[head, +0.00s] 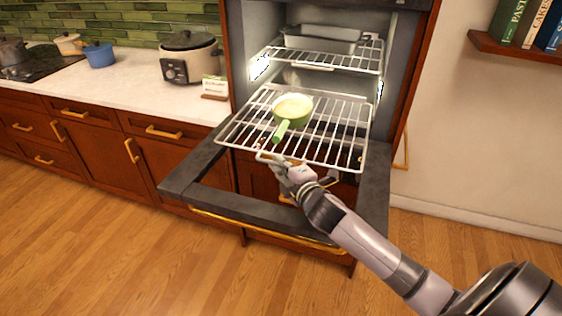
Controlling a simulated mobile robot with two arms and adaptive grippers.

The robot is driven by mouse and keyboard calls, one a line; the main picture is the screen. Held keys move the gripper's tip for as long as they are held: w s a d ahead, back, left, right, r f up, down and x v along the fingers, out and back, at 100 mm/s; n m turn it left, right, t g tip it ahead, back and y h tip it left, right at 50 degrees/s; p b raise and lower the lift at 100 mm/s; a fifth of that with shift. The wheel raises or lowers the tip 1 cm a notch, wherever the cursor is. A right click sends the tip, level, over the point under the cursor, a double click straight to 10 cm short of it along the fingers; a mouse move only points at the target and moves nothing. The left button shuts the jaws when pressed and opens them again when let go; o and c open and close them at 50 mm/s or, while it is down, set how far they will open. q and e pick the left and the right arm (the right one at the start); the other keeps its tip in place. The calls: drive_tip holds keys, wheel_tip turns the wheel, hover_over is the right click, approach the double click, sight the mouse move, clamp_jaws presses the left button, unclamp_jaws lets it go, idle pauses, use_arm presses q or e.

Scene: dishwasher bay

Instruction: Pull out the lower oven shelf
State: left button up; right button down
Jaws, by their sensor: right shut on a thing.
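The lower oven shelf (341,131) is a white wire rack. It sticks out of the oven over the open door and looks level. A green pan (292,109) with pale contents stands on it, its handle (281,131) pointing to the front. My right gripper (268,158) is at the rack's front edge, left of its middle, and is shut on that edge. The fingers hide a small part of the front bar. My left gripper is not in view.
The oven door (270,212) hangs open below the rack. An upper shelf (340,62) holds a metal baking tin (322,38). A counter (120,88) with a slow cooker (189,58) stands at the left. The wooden floor in front is clear.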

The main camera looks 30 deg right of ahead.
drive_tip(key=c, duration=1.7)
unclamp_jaws()
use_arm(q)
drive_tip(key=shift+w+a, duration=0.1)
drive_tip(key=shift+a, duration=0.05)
use_arm(e)
drive_tip(key=s, duration=0.4)
drive_tip(key=s+r, duration=0.1)
drive_tip(key=s, duration=0.7)
drive_tip(key=shift+a+r, duration=0.4)
drive_tip(key=shift+w, duration=0.1)
